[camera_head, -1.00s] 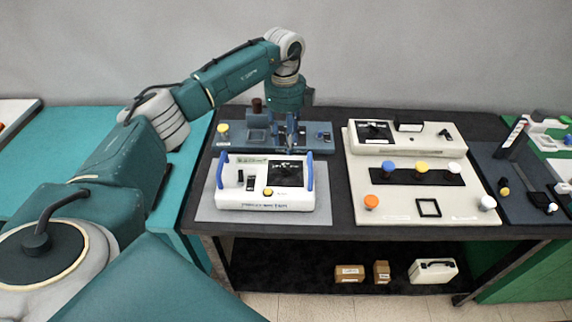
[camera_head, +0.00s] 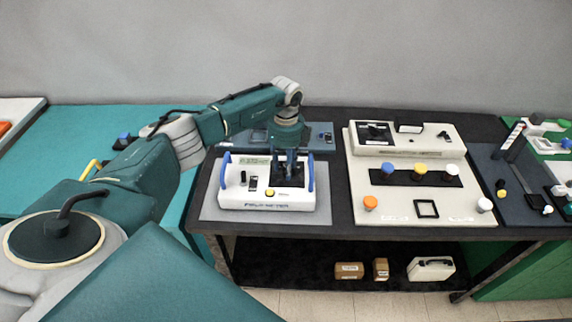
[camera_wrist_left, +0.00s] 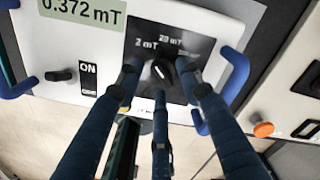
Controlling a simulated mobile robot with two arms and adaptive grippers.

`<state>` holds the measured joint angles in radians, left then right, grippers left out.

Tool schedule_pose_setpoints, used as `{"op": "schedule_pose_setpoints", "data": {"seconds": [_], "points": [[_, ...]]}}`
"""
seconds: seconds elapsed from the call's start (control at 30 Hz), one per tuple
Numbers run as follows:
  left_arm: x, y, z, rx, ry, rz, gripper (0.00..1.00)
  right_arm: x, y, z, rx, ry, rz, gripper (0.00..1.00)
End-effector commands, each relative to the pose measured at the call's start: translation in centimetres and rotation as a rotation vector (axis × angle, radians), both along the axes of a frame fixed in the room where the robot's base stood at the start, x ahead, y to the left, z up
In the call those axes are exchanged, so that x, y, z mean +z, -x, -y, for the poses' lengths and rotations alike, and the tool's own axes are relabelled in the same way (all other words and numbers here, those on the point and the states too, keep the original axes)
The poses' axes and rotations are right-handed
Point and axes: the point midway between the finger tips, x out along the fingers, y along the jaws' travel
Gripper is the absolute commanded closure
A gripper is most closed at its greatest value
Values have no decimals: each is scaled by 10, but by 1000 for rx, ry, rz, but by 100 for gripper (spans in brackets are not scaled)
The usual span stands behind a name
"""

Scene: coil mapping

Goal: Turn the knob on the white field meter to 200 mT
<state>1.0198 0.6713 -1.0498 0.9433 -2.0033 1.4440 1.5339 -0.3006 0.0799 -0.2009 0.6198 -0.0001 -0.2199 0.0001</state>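The white field meter (camera_head: 240,200) with blue side handles stands on a grey mat on the dark table. In the left wrist view its display (camera_wrist_left: 85,10) reads 0.372 mT. Its black knob (camera_wrist_left: 163,72) sits on a black dial panel (camera_wrist_left: 143,38), with a small white mark on its left part. The labels "2 mT" and "20 mT" show; no 200 mT label is readable. My left gripper (camera_head: 288,172) points down over the panel. Its three fingers (camera_wrist_left: 160,78) are spread around the knob, apparently without gripping it. My right gripper is not in view.
Behind the meter is a blue-grey device (camera_head: 320,135), partly hidden by my arm. To the right is a large beige board (camera_head: 390,207) with coloured knobs. The meter also has an ON switch (camera_wrist_left: 88,78), a small black knob (camera_wrist_left: 62,75) and a yellow button (camera_head: 270,192).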

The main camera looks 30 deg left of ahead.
Motion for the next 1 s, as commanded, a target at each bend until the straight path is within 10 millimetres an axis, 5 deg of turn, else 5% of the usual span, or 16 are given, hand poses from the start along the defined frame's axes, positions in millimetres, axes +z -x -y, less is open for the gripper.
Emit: {"op": "schedule_pose_setpoints", "data": {"seconds": [0.13,0.3,0.67,1.0], "points": [[0,0,0,0,0,0,68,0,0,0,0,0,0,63],[0,0,0,0,1,0,100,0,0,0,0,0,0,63],[-1,0,0,-32,1,0,100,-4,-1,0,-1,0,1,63],[-2,-1,-1,-243,0,1,100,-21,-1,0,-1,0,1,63]]}}
